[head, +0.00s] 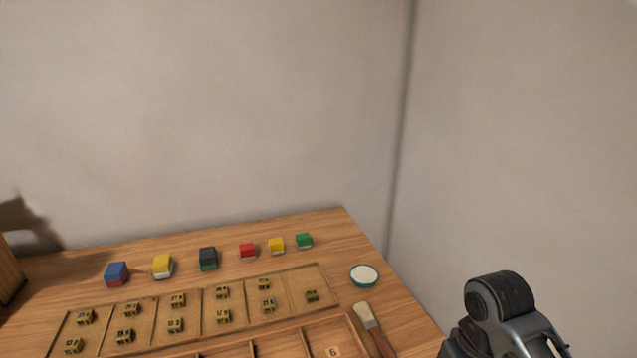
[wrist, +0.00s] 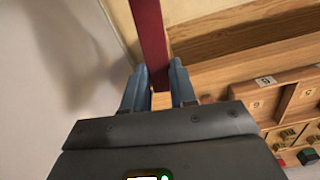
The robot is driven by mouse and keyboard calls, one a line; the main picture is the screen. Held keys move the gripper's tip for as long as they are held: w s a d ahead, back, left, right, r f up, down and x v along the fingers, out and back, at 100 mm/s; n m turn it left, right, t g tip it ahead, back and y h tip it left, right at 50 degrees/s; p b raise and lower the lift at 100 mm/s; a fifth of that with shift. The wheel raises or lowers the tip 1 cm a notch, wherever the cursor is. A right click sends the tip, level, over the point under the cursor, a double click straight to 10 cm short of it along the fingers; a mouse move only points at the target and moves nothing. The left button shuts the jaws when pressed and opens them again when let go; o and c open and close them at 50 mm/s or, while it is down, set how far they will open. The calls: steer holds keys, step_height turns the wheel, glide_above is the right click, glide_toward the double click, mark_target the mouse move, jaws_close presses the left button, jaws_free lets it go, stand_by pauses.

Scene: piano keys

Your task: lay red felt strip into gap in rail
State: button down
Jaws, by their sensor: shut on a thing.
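In the wrist view my gripper (wrist: 160,78) is shut on the red felt strip (wrist: 151,35). The strip is long, dark red and flat-sided. It runs from between the two blue-grey fingers up past the top edge of the picture, so its far end is out of view. Wooden surfaces (wrist: 235,40) lie beyond the fingers, to the right of the strip. I cannot make out the rail or its gap for sure.
In the head view a wooden table holds a compartment tray (head: 330,289) with several small numbered blocks. Several coloured blocks (head: 208,259) stand behind it. A white-filled round dish (head: 364,276) and a brush (head: 367,318) lie at right. Walls border the table behind and at right.

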steer(key=s+a+f+m, duration=0.2)
steer(key=a+f, duration=0.1)
steer(key=f, duration=0.6)
steer(key=shift+s+b, duration=0.3)
steer(key=shift+b, duration=0.05)
